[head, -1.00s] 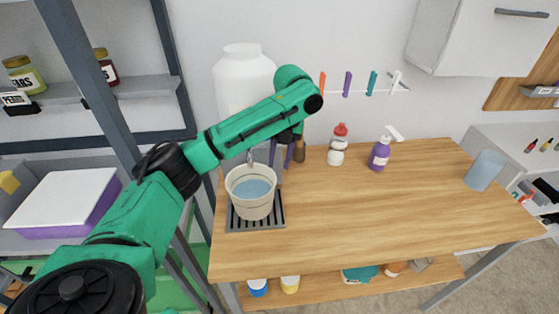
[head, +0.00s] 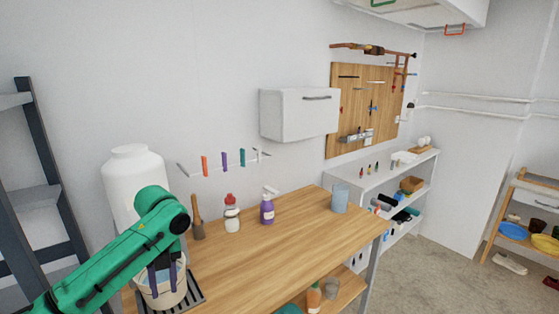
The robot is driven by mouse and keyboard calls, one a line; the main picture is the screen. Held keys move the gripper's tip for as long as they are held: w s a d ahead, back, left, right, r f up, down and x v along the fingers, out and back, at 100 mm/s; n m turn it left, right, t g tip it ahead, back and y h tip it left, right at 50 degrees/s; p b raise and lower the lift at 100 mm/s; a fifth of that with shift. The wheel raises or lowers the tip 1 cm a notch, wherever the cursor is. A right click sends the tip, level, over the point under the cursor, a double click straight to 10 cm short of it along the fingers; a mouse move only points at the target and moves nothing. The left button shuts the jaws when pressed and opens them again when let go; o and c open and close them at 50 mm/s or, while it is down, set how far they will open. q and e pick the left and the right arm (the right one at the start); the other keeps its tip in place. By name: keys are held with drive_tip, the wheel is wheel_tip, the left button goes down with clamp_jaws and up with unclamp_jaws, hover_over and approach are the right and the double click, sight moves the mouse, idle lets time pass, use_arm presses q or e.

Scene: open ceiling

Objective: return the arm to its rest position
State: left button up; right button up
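My green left arm (head: 110,255) comes in from the lower left and bends down at its elbow-like end. My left gripper (head: 163,281) hangs below it, its two dark purple fingers apart with a gap between them, so it is open. The fingers overlap a pale bucket of water (head: 165,299) at the lower left of the head view. I cannot tell whether they touch it. Nothing shows between the fingers. My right gripper is not in view.
The bucket stands on a dark grate (head: 195,290) at the left of the wooden table (head: 270,250). A white tank (head: 134,180) stands behind. A red-capped bottle (head: 232,215), a purple spray bottle (head: 267,208) and a blue cup (head: 340,198) stand along the table. The table's middle is clear.

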use_arm(q)
drive_tip(key=s+d+f+n+t+h, duration=0.1)
drive_tip(key=s+d+f+n+h, duration=0.1)
drive_tip(key=s+d+f+n, duration=0.4)
drive_tip(key=s+d+f+n+t+h, duration=0.2)
drive_tip(key=s+d+f+n, duration=0.1)
drive_tip(key=d+f+n, duration=0.55)
drive_tip(key=s+a+f+n+t+y, duration=0.1)
drive_tip(key=s+a+f+n+y, duration=0.15)
drive_tip(key=s+a+n, duration=0.95)
wheel_tip(320, 180, down, 24)
drive_tip(key=s+d+g, duration=0.1)
drive_tip(key=s, duration=0.1)
drive_tip(key=s+a+f+g, duration=0.1)
drive_tip(key=s+a+f, duration=0.1)
drive_tip(key=s+f, duration=1.1)
drive_tip(key=s, duration=0.2)
drive_tip(key=shift+s+a+n, duration=0.3)
drive_tip(key=shift+n, duration=0.05)
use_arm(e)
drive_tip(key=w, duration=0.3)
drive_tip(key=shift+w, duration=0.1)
